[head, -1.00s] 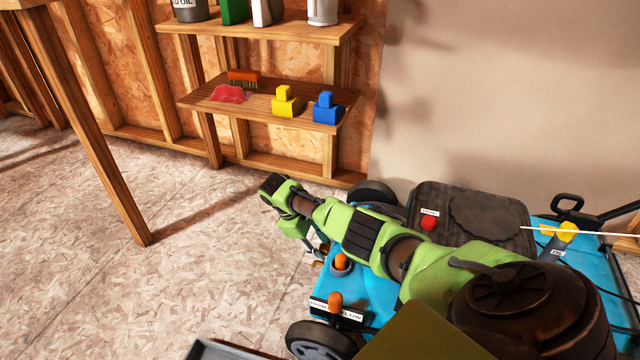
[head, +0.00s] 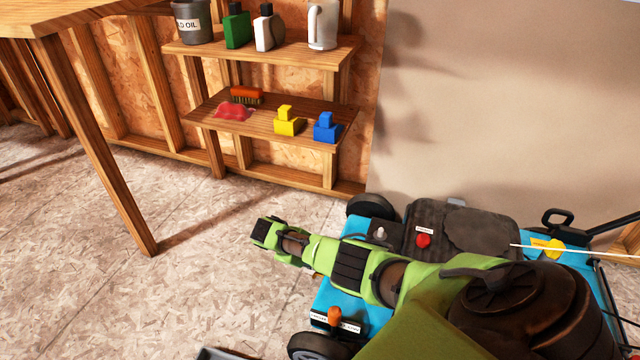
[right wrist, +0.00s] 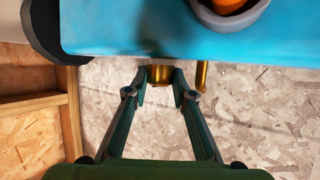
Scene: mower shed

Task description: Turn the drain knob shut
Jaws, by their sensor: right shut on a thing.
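The brass drain knob (right wrist: 160,75) sticks out below the edge of the blue mower deck in the right wrist view. My right gripper (right wrist: 159,84) has one finger on each side of it and is shut on it. A thin brass piece (right wrist: 202,75) hangs just right of the knob, apart from the fingers. In the head view my right arm reaches left across the blue mower (head: 345,298) and hides the drain knob and the fingertips. My left gripper is not in view.
An orange cap in a grey collar (right wrist: 231,5) sits on the deck above the fingers. An orange-topped lever (head: 334,316) stands near the front wheel (head: 318,347). Shelves (head: 270,118) hold bottles and coloured blocks. The floor (head: 170,280) left of the mower is clear.

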